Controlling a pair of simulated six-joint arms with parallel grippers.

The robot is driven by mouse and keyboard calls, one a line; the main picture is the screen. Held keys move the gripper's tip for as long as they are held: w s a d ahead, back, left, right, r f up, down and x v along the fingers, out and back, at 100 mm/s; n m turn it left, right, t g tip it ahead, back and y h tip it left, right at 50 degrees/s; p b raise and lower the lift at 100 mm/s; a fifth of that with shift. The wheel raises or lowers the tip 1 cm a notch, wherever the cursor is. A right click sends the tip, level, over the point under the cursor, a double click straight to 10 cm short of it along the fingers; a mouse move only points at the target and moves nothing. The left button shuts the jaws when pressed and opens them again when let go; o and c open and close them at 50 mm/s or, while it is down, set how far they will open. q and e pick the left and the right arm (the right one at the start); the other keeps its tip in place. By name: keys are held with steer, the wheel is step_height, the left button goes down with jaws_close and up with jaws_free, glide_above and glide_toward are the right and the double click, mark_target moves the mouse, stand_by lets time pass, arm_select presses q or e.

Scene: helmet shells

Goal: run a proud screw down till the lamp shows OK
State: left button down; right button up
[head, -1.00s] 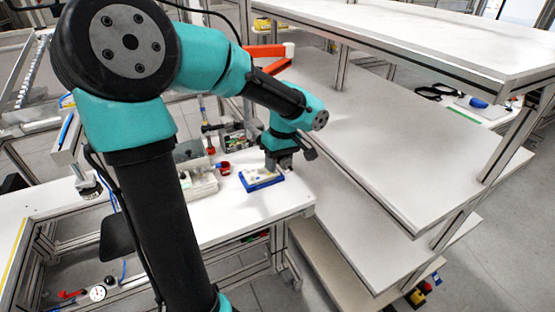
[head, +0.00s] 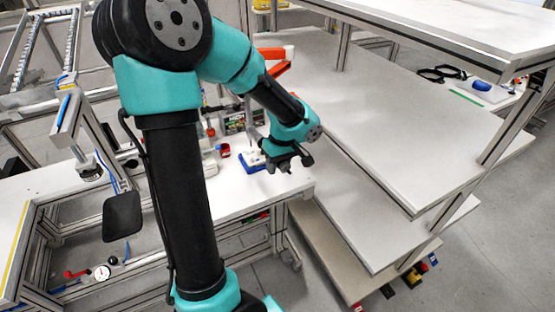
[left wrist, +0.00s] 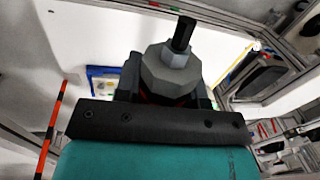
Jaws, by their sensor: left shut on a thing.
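My left gripper (head: 290,165) is over the right end of the white bench, just right of the blue-edged tray (head: 250,166). In the left wrist view it is shut on a grey faceted driver-like tool (left wrist: 170,68) with a dark bit (left wrist: 183,35) pointing away from the jaws. The blue-edged tray also shows behind the tool in the left wrist view (left wrist: 96,72), partly hidden by it. I cannot make out a proud screw or a lamp in either view. My right gripper is not in view.
The white bench (head: 245,200) ends just right of the gripper. White shelves (head: 400,130) stand close on the right. A red cup (head: 223,150) is left of the tray. A press-like stand (head: 85,150) is farther left.

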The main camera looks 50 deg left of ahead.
arm_select(q)
steer(key=shift+f, duration=0.15)
steer(key=shift+f, duration=3.55)
stand_by(2.1)
steer(key=shift+r, duration=0.15)
stand_by(0.4)
steer(key=shift+r, duration=2.9)
